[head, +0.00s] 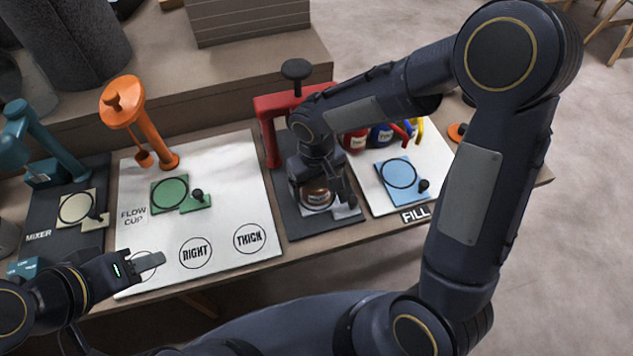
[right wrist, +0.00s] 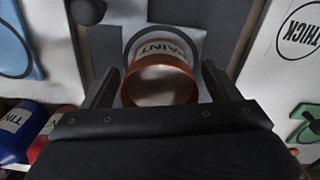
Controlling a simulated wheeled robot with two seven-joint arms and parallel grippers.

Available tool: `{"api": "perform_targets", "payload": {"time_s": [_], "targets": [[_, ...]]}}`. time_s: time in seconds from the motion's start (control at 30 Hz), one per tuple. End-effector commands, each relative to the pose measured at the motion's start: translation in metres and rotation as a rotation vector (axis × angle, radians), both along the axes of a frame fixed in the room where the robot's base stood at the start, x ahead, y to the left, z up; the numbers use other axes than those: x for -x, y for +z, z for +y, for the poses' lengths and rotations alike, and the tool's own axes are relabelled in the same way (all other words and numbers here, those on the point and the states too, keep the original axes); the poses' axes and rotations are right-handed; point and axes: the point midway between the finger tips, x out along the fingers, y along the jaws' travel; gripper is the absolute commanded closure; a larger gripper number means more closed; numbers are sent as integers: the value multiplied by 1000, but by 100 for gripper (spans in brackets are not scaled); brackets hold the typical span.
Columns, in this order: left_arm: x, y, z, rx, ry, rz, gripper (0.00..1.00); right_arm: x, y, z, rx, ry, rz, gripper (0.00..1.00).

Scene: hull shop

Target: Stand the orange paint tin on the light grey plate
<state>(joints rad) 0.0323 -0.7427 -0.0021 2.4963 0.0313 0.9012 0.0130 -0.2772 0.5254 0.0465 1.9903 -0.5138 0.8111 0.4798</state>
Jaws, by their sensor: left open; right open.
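The orange paint tin (head: 318,198) stands on the light grey plate (head: 344,212), on the dark mat under the red press. In the right wrist view the tin (right wrist: 160,82) looks upright, its PAINT label facing away from me, with the light grey plate (right wrist: 185,38) showing behind it. My right gripper (head: 322,203) is open, with its fingers either side of the tin and a gap showing at each side. The tin's base is hidden. My left gripper (head: 152,262) is open and empty over the front left corner of the white board.
An orange stand (head: 140,120) and a green plate (head: 172,192) are on the white board (head: 225,215). A blue plate (head: 398,172) lies to the right, with red and blue tins (head: 380,136) behind it. The red press (head: 270,125) stands behind my right gripper.

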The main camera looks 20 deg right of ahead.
Motion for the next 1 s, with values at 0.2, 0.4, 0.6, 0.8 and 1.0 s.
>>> {"api": "perform_targets", "payload": {"time_s": [0.2,0.4,0.6,0.8,1.0], "targets": [[0,10,0,0,0,0,58,-1,27,1,-1,0,-5,18],[0,22,0,0,0,0,58,-1,72,1,-2,0,-5,18],[0,29,0,0,0,0,58,0,107,1,-2,0,-3,18],[0,31,0,0,0,0,58,0,122,1,0,1,-2,18],[0,31,0,0,0,0,58,4,128,-5,-14,-12,-9,18]]}}
